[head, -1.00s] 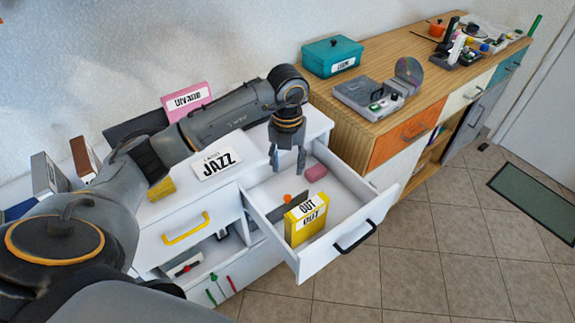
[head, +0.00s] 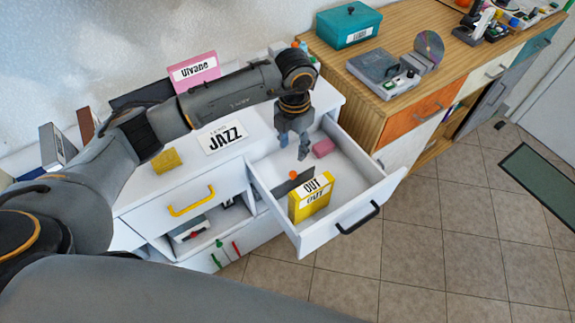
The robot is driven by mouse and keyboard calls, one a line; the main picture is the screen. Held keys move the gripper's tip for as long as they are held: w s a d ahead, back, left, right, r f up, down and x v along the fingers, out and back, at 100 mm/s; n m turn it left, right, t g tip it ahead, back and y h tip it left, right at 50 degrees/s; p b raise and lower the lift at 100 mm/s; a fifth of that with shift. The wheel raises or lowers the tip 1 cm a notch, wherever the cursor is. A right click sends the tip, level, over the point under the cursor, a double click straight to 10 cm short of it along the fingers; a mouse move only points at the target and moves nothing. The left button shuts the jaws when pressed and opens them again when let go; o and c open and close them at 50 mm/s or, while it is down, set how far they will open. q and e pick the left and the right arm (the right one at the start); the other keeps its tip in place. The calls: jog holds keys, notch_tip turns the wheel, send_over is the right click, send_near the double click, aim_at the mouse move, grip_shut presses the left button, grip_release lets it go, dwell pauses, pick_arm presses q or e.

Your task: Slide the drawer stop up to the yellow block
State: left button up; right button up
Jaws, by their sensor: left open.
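The open white drawer (head: 343,229) holds a dark drawer stop (head: 285,187) with an orange knob (head: 293,174). The yellow block (head: 315,201), labelled OUT, stands upright near the front left of the drawer. The stop is just behind it; I cannot tell if they touch, since the block hides part of the stop. My left gripper (head: 293,149) points down, open and empty, above the back of the drawer, behind the stop and its knob. My right gripper is not in view.
A pink block (head: 323,148) lies in the back of the drawer, right of my left gripper. A JAZZ card (head: 222,138) and a small yellow piece (head: 167,160) are on the white cabinet top. The drawer's right part is free.

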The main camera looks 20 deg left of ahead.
pick_arm(q)
send_over(293, 174)
notch_tip(293, 174, down, 6)
jog(key=shift+s+r+p, duration=0.1)
jog(key=shift+s+p, duration=0.05)
jog(key=shift+p, duration=0.3)
notch_tip(293, 174, down, 5)
jog(key=shift+f, duration=0.1)
jog(key=shift+c, duration=1)
grip_shut()
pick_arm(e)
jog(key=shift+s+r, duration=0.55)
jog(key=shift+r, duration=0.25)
